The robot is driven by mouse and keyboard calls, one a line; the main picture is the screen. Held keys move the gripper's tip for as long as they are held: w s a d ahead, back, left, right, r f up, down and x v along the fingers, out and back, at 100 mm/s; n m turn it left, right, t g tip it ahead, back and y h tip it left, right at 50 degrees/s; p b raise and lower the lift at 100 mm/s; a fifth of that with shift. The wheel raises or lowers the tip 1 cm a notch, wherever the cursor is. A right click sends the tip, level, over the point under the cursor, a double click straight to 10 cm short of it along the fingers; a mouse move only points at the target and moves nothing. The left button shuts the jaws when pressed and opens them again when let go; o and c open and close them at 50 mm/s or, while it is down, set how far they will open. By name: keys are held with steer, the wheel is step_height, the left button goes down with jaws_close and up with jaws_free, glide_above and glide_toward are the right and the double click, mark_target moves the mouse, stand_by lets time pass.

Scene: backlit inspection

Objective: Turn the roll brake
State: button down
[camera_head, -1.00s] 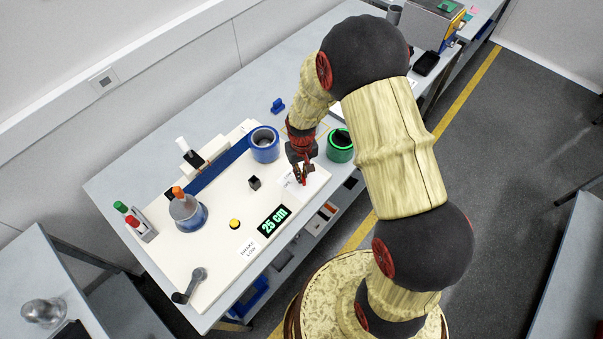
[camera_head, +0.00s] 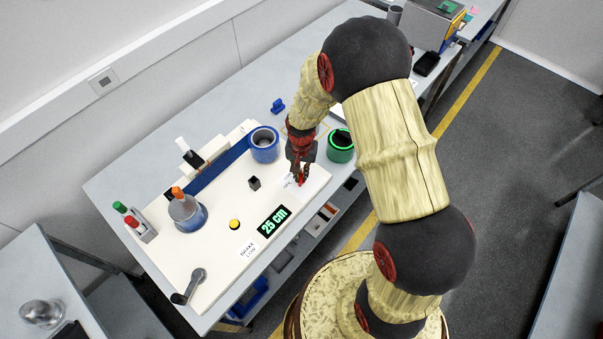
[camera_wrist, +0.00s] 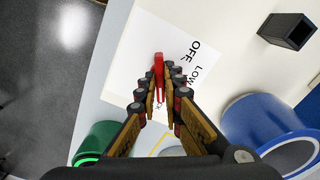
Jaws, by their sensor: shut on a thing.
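The roll brake is a small red lever (camera_wrist: 158,66) on a white label (camera_wrist: 150,50) with the words OFF and Low and a partly hidden word. My gripper (camera_wrist: 163,84) is shut on the lever, with its fingers on both sides and the lever's red end showing beyond the tips. In the head view my gripper (camera_head: 301,181) reaches down to the right end of the white panel (camera_head: 215,255). A sign (camera_head: 248,251) on the panel reads BRAKE LOW. The fingers partly hide the lever.
A blue roll (camera_head: 265,145) and a green-rimmed roll (camera_head: 340,146) stand close to my gripper. A black square post (camera_head: 254,183), yellow button (camera_head: 235,225), 25 cm display (camera_head: 273,221), flask (camera_head: 187,211) and grey crank (camera_head: 189,286) are on the panel.

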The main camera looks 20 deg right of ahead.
mark_target(301, 175)
stand_by(0.3)
steer(key=c, duration=2)
jaws_free()
steer(key=shift+o, duration=0.4)
step_height(301, 175, up, 12)
